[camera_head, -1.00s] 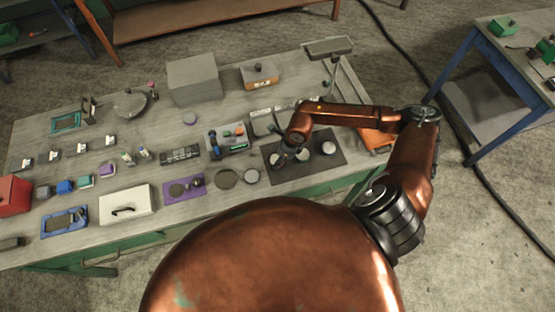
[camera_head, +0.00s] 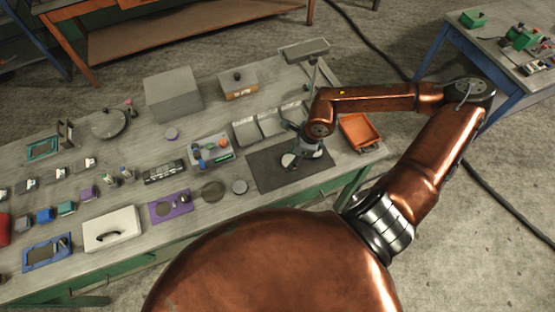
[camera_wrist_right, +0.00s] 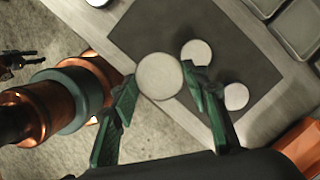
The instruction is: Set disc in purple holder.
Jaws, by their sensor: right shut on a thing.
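A pale round disc (camera_wrist_right: 159,76) sits between the green fingertips of my right gripper (camera_wrist_right: 158,88) in the right wrist view. The gripper is shut on it near the edge of a dark mat. Two more pale discs (camera_wrist_right: 196,52) (camera_wrist_right: 236,96) lie on the mat. In the head view my right gripper (camera_head: 307,150) is over the mat and partly hides the discs. The purple holder (camera_head: 170,207) lies flat near the table's front edge, left of the mat, with a dark round area in it. My left gripper is not in view.
Between holder and mat lie a dark round plate (camera_head: 213,191) and a small grey round piece (camera_head: 239,187). A white case (camera_head: 112,228) stands left of the holder. Grey bins (camera_head: 270,123), a lamp (camera_head: 305,50) and an orange tray (camera_head: 359,132) are around the mat.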

